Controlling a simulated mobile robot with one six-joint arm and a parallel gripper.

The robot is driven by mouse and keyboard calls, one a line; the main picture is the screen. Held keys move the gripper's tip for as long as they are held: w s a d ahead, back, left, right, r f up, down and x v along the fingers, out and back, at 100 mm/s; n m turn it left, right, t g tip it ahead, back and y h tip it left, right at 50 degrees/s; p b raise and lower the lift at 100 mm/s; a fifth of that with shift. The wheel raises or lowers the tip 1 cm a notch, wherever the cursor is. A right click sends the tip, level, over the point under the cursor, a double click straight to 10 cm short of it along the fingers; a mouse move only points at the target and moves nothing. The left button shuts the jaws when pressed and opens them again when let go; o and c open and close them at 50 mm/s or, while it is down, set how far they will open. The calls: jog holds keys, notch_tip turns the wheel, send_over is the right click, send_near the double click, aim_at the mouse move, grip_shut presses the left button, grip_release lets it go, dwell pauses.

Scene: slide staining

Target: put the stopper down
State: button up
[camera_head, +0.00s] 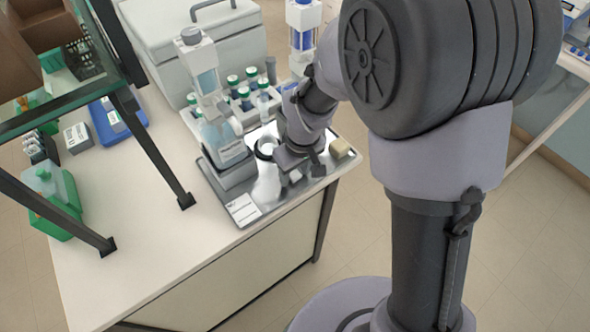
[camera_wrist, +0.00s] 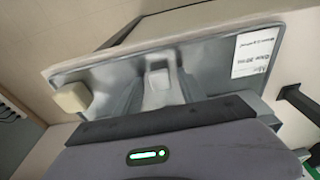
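My gripper (camera_head: 297,168) is low over the right part of a shiny metal tray (camera_head: 267,190) on the bench. A small pale piece (camera_head: 295,176) shows just beneath it, perhaps the stopper. In the wrist view, a pale, squarish piece (camera_wrist: 160,80) shows in front of my gripper's dark palm edge, above the tray (camera_wrist: 105,72). I cannot tell whether it is gripped or touching the tray. The fingertips are not clearly visible. A clear bottle with a white label (camera_head: 229,150) stands at the tray's back left.
A beige block (camera_head: 340,148) sits at the tray's right corner, also in the wrist view (camera_wrist: 73,97). A white card (camera_head: 243,209) lies at the front corner. Green-capped bottles (camera_head: 250,80) stand behind. Shelf legs (camera_head: 155,150) rise at left; bare bench lies in front.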

jog(key=s+d+r+m+t+p, duration=0.1)
jog(key=s+d+r+p, duration=0.1)
jog(key=r, duration=0.7)
jog(key=s+d+r+m+p, duration=0.2)
jog(key=r+p, duration=0.1)
jog(key=r, duration=0.6)
jog(key=s+d+r+m+t, duration=0.1)
jog(key=s+d+r+m, duration=0.1)
jog(key=s+r+m, duration=0.2)
jog(key=s+d+r+m+t+y, duration=0.1)
jog(key=s+r+m, duration=0.3)
jog(key=s, duration=0.5)
jog(key=shift+d+t, duration=0.7)
notch_tip(320, 180, down, 3)
jog(key=b, duration=0.4)
jog(key=shift+f, duration=0.2)
